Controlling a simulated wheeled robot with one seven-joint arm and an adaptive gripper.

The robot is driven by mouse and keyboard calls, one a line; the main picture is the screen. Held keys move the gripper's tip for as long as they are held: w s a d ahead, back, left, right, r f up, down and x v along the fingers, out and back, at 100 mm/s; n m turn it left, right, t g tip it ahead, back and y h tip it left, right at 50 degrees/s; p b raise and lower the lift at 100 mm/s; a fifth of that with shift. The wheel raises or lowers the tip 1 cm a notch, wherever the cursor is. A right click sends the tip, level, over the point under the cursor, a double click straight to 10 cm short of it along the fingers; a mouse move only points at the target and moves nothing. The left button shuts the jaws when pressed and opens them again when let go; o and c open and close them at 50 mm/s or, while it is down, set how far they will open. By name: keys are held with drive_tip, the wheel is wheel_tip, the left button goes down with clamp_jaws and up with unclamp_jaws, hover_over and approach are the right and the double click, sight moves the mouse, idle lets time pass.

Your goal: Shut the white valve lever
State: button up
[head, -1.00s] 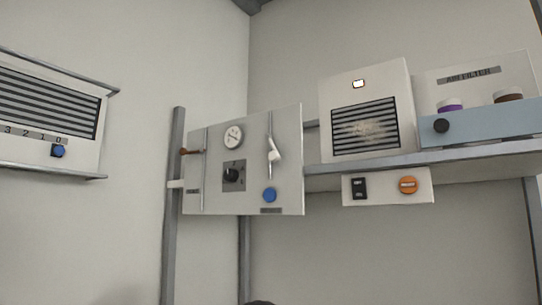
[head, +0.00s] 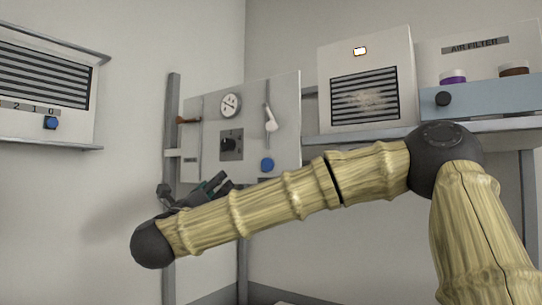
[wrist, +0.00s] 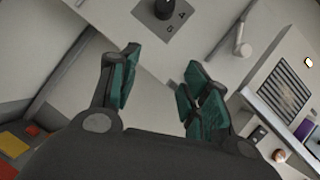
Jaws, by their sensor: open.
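The white valve lever (head: 270,120) is on the right part of the grey wall panel (head: 202,168), on a thin vertical pipe. Its handle points down, tilted slightly to the right. In the wrist view the white lever (wrist: 243,49) is at the upper right, beyond the right finger. My gripper (head: 190,191) is in front of the panel's lower left edge, below and left of the lever and apart from it. In the wrist view the teal fingers of my gripper (wrist: 162,64) are spread with nothing between them.
The panel also has a brown-handled lever (head: 188,120), a round gauge (head: 231,105), a black knob (head: 228,145) and a blue button (head: 267,165). A white vented box (head: 362,60) and an air filter unit (head: 478,62) stand on the shelf to the right.

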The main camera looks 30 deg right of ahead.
sight(269, 128)
drive_tip(key=s+d+r+m+g+h, duration=0.1)
drive_tip(key=s+d+r+m+g, duration=0.1)
drive_tip(key=s+r+m+g, duration=0.3)
drive_tip(key=s+d+r+m+g+h, duration=0.1)
drive_tip(key=s+d+r+m+h, duration=0.2)
drive_tip(key=r, duration=0.4)
drive_tip(key=shift+m+t+y, duration=0.3)
drive_tip(key=shift+y, duration=0.5)
drive_tip(key=p+x, duration=0.4)
drive_tip(key=p, duration=0.1)
drive_tip(key=p+x, duration=0.2)
drive_tip(key=x, duration=0.1)
drive_tip(key=shift+s+r+p, duration=0.2)
drive_tip(key=shift+s+p, duration=0.05)
drive_tip(key=shift+p, duration=0.15)
drive_tip(key=shift+p+x, duration=1.55)
drive_tip(key=shift+f, duration=0.15)
clamp_jaws()
